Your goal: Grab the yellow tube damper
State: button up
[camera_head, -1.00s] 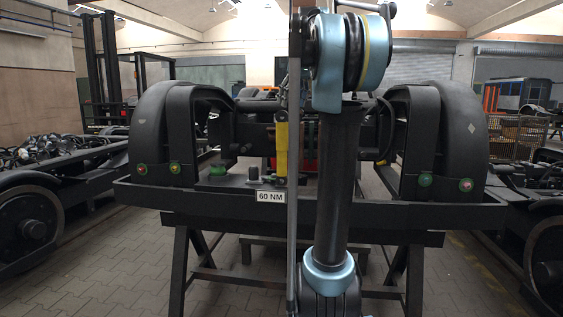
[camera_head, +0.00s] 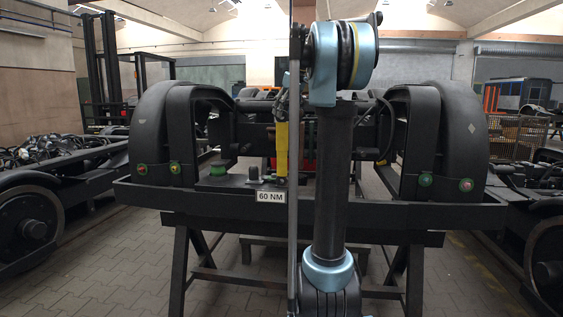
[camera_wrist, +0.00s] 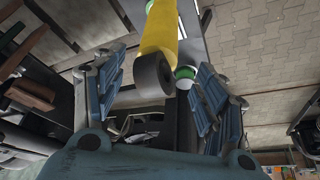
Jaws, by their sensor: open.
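The yellow tube damper (camera_head: 282,148) stands upright on the bogie frame, just left of my arm's column in the head view. In the wrist view the damper (camera_wrist: 160,30) comes down from the top edge, with its dark round end eye (camera_wrist: 153,76) facing the camera. My gripper (camera_wrist: 165,92) is open, with one blue finger on each side of the damper's end. The eye lies between the fingers, and I see gaps on both sides.
The dark bogie frame (camera_head: 330,205) rests on trestles and carries a "60 NM" label (camera_head: 270,197). A green cap (camera_head: 218,168) and a dark knob (camera_head: 254,173) are left of the damper. Other bogies stand at the left (camera_head: 35,215) and right.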

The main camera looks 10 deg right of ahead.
aim_at(282, 126)
jog(key=shift+x, duration=3.75)
jog(key=shift+d, duration=0.2)
grip_shut()
